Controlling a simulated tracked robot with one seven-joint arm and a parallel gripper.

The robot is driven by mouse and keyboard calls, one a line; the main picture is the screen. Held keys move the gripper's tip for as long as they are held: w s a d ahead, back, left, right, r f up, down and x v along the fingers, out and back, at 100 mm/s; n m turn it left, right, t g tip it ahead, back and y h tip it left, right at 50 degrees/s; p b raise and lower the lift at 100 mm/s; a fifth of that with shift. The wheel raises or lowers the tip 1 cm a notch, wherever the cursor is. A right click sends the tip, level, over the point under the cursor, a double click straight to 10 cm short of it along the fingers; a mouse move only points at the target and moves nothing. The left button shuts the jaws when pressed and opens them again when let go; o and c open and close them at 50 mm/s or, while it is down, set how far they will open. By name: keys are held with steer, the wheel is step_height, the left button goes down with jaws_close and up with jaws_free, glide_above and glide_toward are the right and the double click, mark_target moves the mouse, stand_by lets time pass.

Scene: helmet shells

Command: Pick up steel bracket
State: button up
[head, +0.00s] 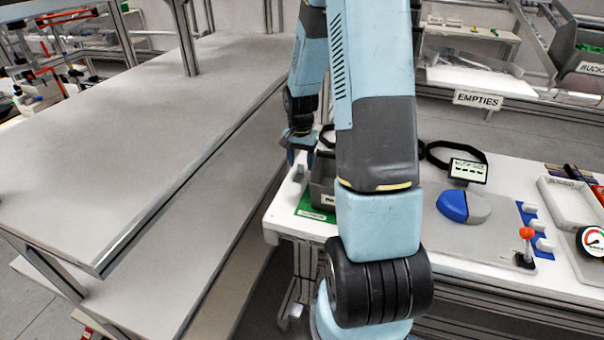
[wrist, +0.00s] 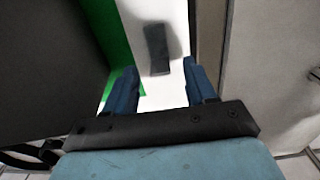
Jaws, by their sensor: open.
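A dark grey block-like piece (wrist: 156,44), which I take to be the steel bracket, shows in the wrist view on a white surface with a shadow around it. My gripper (wrist: 160,72) is open, and its two blue fingers point toward the piece, which lies just beyond and between the fingertips. The gap between the fingers looks empty. In the head view my gripper (head: 300,158) points down over the left end of the white bench; the piece is too small to make out surely there.
A grey bin (head: 322,182) stands close to the gripper on a green mat (head: 312,212). The bench's left edge is near. A large, bare grey shelf (head: 130,130) lies left. A blue and grey shell (head: 463,206) and a red-knobbed lever (head: 526,234) are on the right.

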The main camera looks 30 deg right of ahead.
steer(key=shift+f, duration=1.05)
steer(key=shift+c, duration=0.4)
jaws_close()
